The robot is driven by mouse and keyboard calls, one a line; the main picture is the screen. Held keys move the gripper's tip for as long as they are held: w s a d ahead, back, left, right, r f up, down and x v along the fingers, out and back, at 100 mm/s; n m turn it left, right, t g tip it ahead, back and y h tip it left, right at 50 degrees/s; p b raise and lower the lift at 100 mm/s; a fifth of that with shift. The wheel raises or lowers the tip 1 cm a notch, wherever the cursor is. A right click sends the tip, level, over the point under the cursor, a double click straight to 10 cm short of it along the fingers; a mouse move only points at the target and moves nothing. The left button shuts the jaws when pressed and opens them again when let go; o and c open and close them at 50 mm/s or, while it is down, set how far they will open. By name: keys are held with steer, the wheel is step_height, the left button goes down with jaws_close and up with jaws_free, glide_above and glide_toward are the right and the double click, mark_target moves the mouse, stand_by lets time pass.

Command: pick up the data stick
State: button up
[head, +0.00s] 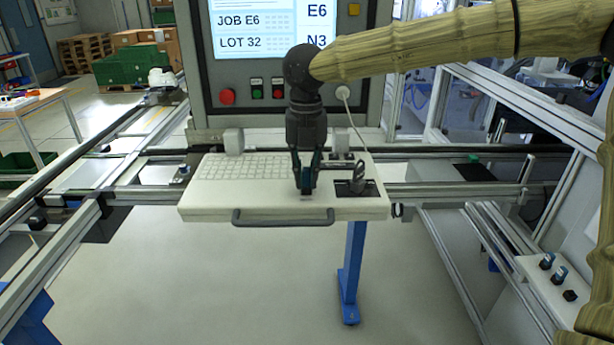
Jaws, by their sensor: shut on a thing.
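My gripper (306,188) points straight down over the white keyboard shelf (240,208), right of the keys. Its dark fingers are shut on the data stick (306,181), a small dark blue piece mostly hidden between them. The fingertips are close to the shelf top. I cannot tell whether the stick touches the shelf.
The keyboard (243,167) lies left of my gripper. A dark pad with a black object (357,183) is close on the right. The control panel with its screen (265,30) stands behind. A cable (352,120) hangs from the panel. A handle (283,220) fronts the shelf.

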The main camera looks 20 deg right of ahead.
mark_target(307, 170)
steer(key=shift+s+d+r, duration=0.1)
steer(key=shift+r, duration=0.1)
steer(key=shift+r+b, duration=0.6)
steer(key=shift+r, duration=0.1)
steer(key=shift+s+r+b, duration=0.15)
steer(key=shift+r+b, duration=0.25)
steer(key=shift+r, duration=0.45)
steer(key=s+b, duration=0.1)
steer(key=s, duration=0.4)
steer(key=s+d+r+b, duration=0.1)
steer(key=s+b, duration=0.1)
steer(key=s, duration=0.3)
steer(key=s+d+b, duration=0.1)
steer(key=s, duration=0.4)
steer(key=shift+s+d+r, duration=0.25)
steer(key=shift+r, duration=0.05)
jaws_close()
steer(key=shift+a, duration=0.15)
